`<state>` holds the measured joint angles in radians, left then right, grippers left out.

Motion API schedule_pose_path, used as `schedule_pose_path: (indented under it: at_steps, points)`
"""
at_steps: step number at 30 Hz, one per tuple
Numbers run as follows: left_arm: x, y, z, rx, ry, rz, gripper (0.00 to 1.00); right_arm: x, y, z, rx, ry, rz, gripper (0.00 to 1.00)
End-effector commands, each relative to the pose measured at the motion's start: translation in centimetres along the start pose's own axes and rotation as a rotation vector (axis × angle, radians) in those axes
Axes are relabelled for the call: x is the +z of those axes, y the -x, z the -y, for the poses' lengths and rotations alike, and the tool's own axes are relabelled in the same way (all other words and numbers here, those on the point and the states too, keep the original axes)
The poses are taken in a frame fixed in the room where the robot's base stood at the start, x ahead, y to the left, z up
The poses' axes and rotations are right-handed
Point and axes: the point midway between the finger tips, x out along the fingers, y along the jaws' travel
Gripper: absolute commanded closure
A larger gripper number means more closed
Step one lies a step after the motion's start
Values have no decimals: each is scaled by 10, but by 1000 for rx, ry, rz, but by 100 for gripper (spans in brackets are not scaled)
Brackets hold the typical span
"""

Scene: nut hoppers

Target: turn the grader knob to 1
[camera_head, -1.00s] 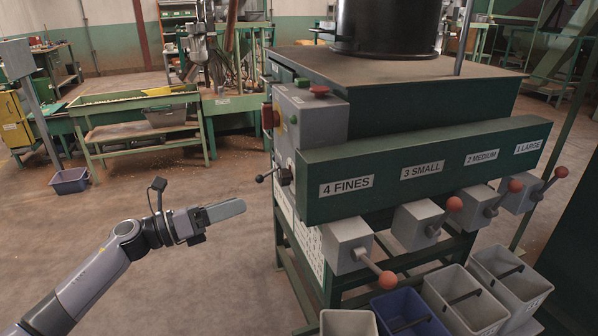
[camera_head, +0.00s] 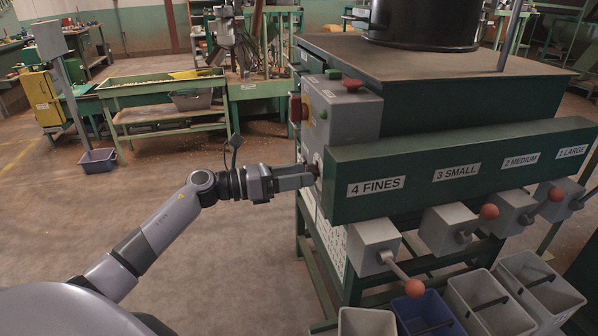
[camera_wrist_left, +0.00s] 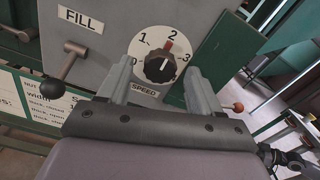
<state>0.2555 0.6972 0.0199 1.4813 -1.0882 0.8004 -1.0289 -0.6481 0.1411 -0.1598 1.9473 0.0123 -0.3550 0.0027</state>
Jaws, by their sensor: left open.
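The knob (camera_wrist_left: 159,68) is black and sits on a round white dial (camera_wrist_left: 142,50) marked 0 to 4, above a SPEED label. Its red-and-white pointer is directed upward, close to the 2. My left gripper (camera_wrist_left: 160,69) is open, with one finger on each side of the knob; whether they touch it I cannot tell. In the head view my left gripper (camera_head: 312,174) reaches the left end of the green grader (camera_head: 440,165), and hides most of the knob there. My right gripper is not in view.
A black-ball lever (camera_wrist_left: 62,70) stands left of the dial under a FILL label (camera_wrist_left: 80,18). A grey box (camera_head: 345,108) carries red and green buttons. Red-ball levers, such as one under 4 FINES (camera_head: 414,288), line the front above bins.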

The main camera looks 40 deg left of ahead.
Motion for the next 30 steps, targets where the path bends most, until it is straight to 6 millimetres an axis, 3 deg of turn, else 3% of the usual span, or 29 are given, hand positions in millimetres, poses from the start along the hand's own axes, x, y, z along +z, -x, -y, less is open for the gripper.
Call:
schedule_pose_path:
  at_steps: [11, 17, 30]
  points:
    - [0, -7, 0, 0, -1, 0, 35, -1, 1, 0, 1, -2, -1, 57]
    - [0, -7, 0, 0, -1, 0, 92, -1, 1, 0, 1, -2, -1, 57]
    - [1, -7, 0, 1, 77, -1, 91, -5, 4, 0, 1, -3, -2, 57]
